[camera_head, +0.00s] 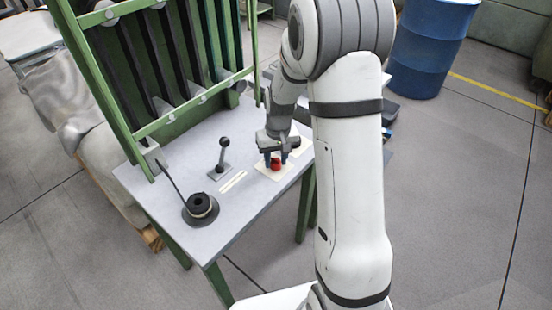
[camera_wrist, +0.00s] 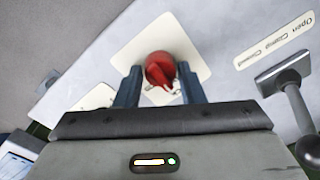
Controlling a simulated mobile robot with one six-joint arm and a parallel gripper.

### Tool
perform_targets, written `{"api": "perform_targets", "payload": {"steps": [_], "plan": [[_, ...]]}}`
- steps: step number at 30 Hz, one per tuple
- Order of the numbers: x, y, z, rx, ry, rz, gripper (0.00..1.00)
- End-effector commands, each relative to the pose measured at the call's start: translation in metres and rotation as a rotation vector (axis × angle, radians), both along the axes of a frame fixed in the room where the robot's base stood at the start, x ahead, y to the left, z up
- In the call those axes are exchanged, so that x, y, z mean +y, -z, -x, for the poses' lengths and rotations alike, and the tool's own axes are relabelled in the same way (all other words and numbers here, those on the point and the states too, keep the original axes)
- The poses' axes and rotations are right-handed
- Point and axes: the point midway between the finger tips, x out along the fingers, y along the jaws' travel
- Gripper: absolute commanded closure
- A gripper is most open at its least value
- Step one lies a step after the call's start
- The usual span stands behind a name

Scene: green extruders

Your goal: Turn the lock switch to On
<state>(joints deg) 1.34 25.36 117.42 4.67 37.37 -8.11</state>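The lock switch is a red round knob (camera_wrist: 158,68) with a raised pointer, on a cream plate (camera_wrist: 188,58). In the wrist view its pointer points down and slightly right, toward my gripper's body. Small dark markings beside it are partly hidden and unreadable. In the head view the red knob (camera_head: 276,164) is near the right end of the grey table. My gripper (camera_head: 275,157) is over it. In the wrist view the two fingers stand on either side of the knob, with small visible gaps, so it is open around the knob.
A lever with a black ball (camera_head: 223,142) stands left of the switch, beside a label strip (camera_wrist: 275,47) reading "Open Clamp Closed". A round black device (camera_head: 200,207) sits at the table's front left. A green frame (camera_head: 130,70) rises behind. A blue barrel (camera_head: 425,50) stands on the floor.

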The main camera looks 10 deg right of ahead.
Motion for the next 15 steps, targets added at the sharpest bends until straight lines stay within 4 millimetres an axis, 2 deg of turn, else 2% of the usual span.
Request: {"api": "perform_targets", "payload": {"steps": [6,15], "plan": [[0.0001,0.0004,0.0006,0.002,0.001,0.0,0.48],[-0.0003,-0.0059,0.0003,0.001,0.001,0.0,0.48]]}}
